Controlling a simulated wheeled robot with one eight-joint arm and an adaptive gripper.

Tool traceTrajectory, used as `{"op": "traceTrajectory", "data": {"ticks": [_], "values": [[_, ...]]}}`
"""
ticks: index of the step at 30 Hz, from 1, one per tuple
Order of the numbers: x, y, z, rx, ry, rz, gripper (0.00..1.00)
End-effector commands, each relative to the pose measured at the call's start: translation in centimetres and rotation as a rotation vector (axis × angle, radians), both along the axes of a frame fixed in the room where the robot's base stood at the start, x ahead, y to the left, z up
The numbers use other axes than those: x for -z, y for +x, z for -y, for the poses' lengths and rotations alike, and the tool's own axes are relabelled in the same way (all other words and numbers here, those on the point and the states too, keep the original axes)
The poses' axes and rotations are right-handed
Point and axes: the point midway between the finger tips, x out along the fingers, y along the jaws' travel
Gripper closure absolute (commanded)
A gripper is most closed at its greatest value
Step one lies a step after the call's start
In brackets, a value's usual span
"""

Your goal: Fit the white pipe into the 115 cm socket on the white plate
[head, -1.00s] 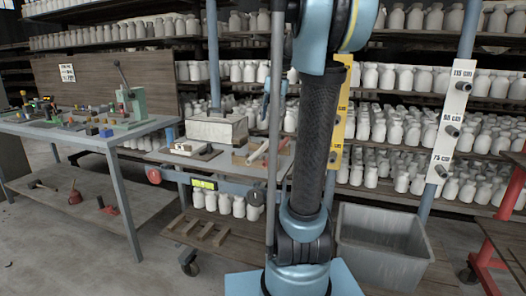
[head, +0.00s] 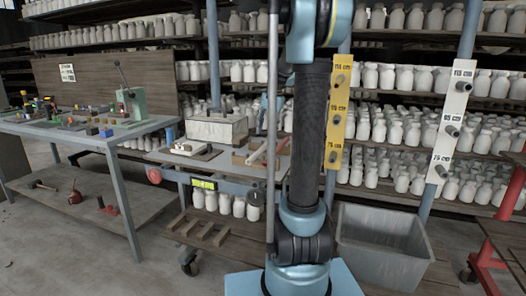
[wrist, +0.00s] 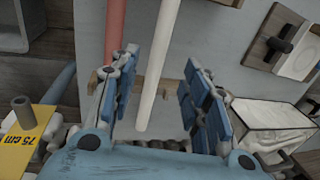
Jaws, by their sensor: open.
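The white pipe (wrist: 158,70) lies on the cart in the wrist view, running between the two blue fingers of my gripper (wrist: 162,68). The fingers are spread and not closed on it. In the head view the white pipe (head: 258,153) shows on the cart top, and my gripper (head: 264,112) is above it, partly hidden behind a pole. The white plate (head: 452,112) hangs at the right with three sockets; its top one, the 115 cm socket (head: 463,87), looks empty.
A red pipe (wrist: 116,30) lies just left of the white one. A yellow plate (head: 338,110) with similar sockets stands behind my arm. The cart (head: 165,157) also bears a pale box (head: 215,129). A grey bin (head: 383,250) stands on the floor below the plates.

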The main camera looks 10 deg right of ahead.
Motion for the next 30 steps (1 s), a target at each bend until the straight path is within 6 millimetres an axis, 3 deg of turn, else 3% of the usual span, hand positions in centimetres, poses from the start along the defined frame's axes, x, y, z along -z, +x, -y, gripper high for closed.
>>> {"op": "traceTrajectory", "data": {"ticks": [3,11,21,30], "values": [[1.5,0.2,-0.3,0.000,0.000,0.000,0.57],[2.9,0.3,-0.5,0.001,0.000,0.000,0.57],[6.9,0.6,-1.1,-0.001,0.000,0.000,0.57],[7.6,0.6,-1.2,0.000,0.000,0.000,0.57]]}}
